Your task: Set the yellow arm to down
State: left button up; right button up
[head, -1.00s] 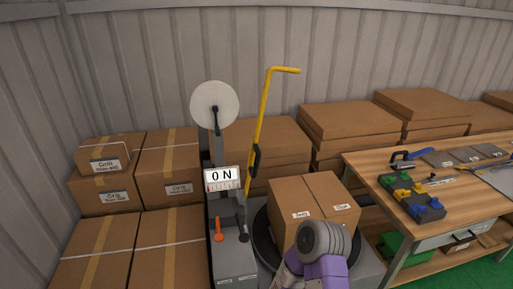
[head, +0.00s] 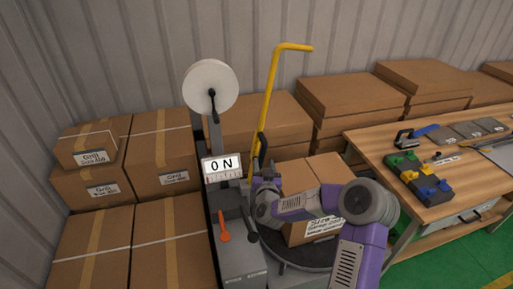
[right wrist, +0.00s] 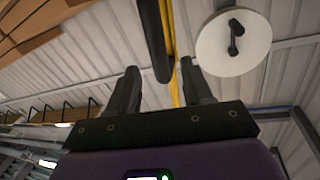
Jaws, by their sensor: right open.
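The yellow arm (head: 270,90) stands upright, leaning slightly, with its bent top pointing right. It has a black grip (head: 262,146) on its lower part. My right gripper (head: 257,172) is at the lower part of the yellow arm, just below the black grip. In the right wrist view my right gripper (right wrist: 160,76) is open. The black grip (right wrist: 154,40) and the yellow bar (right wrist: 174,82) appear in line with the gap between its fingers, and I cannot tell whether they touch. My left gripper is not in view.
A machine with a white disc (head: 210,87), an "ON" sign (head: 221,167) and an orange lever (head: 224,228) stands left of the arm. A carton (head: 327,170) sits on the round turntable (head: 304,254). Cartons stack at left and behind. A wooden workbench (head: 393,187) stands at right.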

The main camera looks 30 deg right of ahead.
aim_at(263, 155)
jog(key=shift+w+d+r, duration=0.1)
jog(key=shift+w+d, duration=0.15)
jog(key=shift+w, duration=0.05)
jog(key=shift+p+x, duration=0.45)
jog(key=shift+x, duration=2.5)
grip_shut()
